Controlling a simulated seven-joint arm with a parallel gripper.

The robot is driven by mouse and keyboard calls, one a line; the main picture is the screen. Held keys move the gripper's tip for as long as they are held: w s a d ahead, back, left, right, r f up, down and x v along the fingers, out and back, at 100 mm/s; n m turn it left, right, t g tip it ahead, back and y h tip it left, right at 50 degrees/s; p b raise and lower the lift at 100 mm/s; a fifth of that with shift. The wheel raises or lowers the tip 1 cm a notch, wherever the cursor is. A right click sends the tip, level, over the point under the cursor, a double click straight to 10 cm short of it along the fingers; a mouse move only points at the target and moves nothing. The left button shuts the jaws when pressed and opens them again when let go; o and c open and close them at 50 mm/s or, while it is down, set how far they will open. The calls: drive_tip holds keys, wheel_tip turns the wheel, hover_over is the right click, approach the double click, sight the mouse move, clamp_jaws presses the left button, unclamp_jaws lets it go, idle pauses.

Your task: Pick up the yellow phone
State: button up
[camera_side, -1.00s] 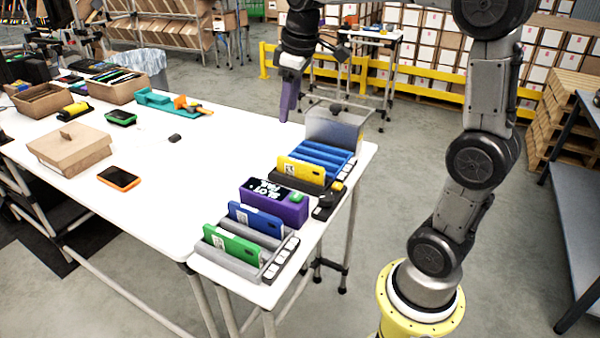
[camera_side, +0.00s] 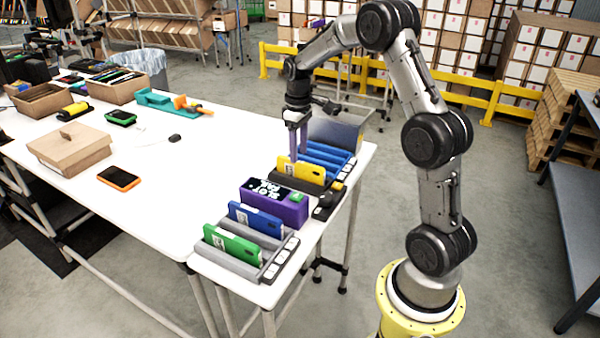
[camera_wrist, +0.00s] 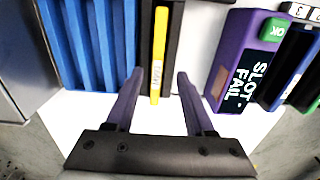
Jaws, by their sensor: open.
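The yellow phone (camera_side: 301,170) stands on edge in a dark slot holder on the white table, between blue slots and a purple box. In the wrist view the yellow phone (camera_wrist: 158,55) shows as a narrow upright strip with a white label. My gripper (camera_side: 297,157) points down just above and beside the phone. In the wrist view my gripper (camera_wrist: 158,75) has its two purple fingers spread, one on each side of the phone's line, with nothing held between them. I cannot tell whether the fingertips reach down past the phone's top edge.
The purple box (camera_side: 273,202) with a "SLOT FAIL" display stands close by. Blue slots (camera_side: 325,155) and a metal bin (camera_side: 338,130) are behind. A blue phone (camera_side: 255,219) and a green phone (camera_side: 232,246) stand nearer the front. The table's middle is mostly clear.

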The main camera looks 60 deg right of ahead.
sight(299, 161)
drive_tip(key=shift+w+d+f, duration=0.1)
drive_tip(key=shift+f, duration=1.4)
drive_tip(key=shift+w+d+f, duration=0.1)
drive_tip(key=shift+f, duration=1.35)
clamp_jaws()
